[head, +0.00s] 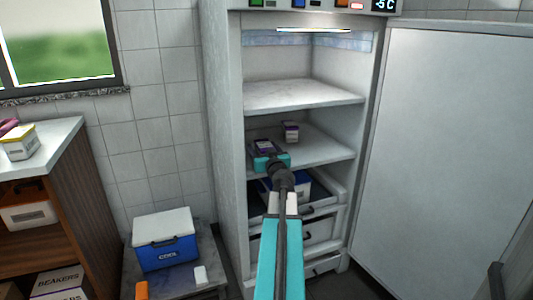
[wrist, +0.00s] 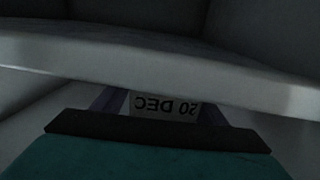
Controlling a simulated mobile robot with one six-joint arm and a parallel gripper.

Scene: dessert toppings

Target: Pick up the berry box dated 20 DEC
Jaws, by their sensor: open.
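A berry box with a white label reading 20 DEC, upside down in the wrist view (wrist: 165,106), has purple edges at both sides. It is partly hidden behind the dark bar and teal body of my gripper and under a pale shelf edge. In the head view a small purple and white box (head: 264,146) is right at the far side of my gripper (head: 268,156), on the lower shelf. My gripper is open; its fingertips are hard to make out. A second purple and white box (head: 290,131) stands farther back to the right, its date too small to read.
The fridge shelf (head: 305,95) above spans the opening; its edge (wrist: 160,65) crosses the wrist view closely. A pulled-out drawer (head: 325,200) lies below. The open door (head: 455,150) stands right. A blue cooler (head: 165,252) is at the left.

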